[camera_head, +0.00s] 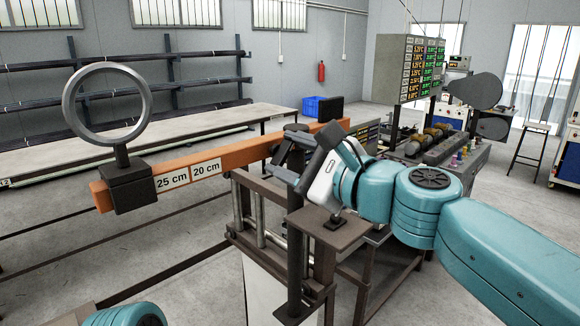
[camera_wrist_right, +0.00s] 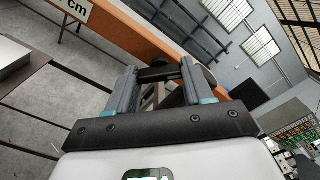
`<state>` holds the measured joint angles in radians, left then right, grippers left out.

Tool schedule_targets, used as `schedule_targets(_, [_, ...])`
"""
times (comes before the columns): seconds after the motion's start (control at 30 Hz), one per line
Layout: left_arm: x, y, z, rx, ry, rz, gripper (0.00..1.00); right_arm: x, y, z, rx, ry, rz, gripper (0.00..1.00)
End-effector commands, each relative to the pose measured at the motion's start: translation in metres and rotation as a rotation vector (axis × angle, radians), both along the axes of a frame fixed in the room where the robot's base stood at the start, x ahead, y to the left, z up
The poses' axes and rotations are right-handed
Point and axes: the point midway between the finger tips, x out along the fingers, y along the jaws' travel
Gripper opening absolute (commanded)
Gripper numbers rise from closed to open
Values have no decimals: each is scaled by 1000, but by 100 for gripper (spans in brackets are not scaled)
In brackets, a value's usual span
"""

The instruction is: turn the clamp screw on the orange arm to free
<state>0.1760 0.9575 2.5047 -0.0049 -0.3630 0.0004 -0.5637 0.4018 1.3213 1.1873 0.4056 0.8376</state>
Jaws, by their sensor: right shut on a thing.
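The orange arm (camera_head: 240,155) runs across the head view, with "25 cm" and "20 cm" labels on it. It also fills the upper part of the right wrist view (camera_wrist_right: 140,32). A dark clamp screw (camera_wrist_right: 158,74) sits beside the orange arm in the wrist view, between my fingertips. My right gripper (camera_head: 290,150) reaches in from the right and is shut on the clamp screw; the wrist view shows its two fingers (camera_wrist_right: 157,80) on either side. In the head view the fingers largely hide the screw. My left gripper is out of view.
A grey ring (camera_head: 143,104) stands on a dark block (camera_head: 128,187) at the orange arm's left end. A dark metal stand (camera_head: 325,232) is under my right gripper. A long table (camera_head: 190,133) lies behind. A machine (camera_head: 440,145) stands at the right.

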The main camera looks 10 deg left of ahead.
Motion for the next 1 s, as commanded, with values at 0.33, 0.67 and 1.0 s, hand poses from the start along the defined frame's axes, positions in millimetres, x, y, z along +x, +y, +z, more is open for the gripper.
schedule_targets(0.33, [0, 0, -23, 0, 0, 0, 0, 0, 1, -4, -182, -273, 2, 21])
schedule_targets(0.67, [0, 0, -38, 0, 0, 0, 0, 0, 0, -3, -325, -487, 3, 21])
schedule_targets(1.0, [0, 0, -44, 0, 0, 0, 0, 0, 1, -2, -404, -604, 4, 21])
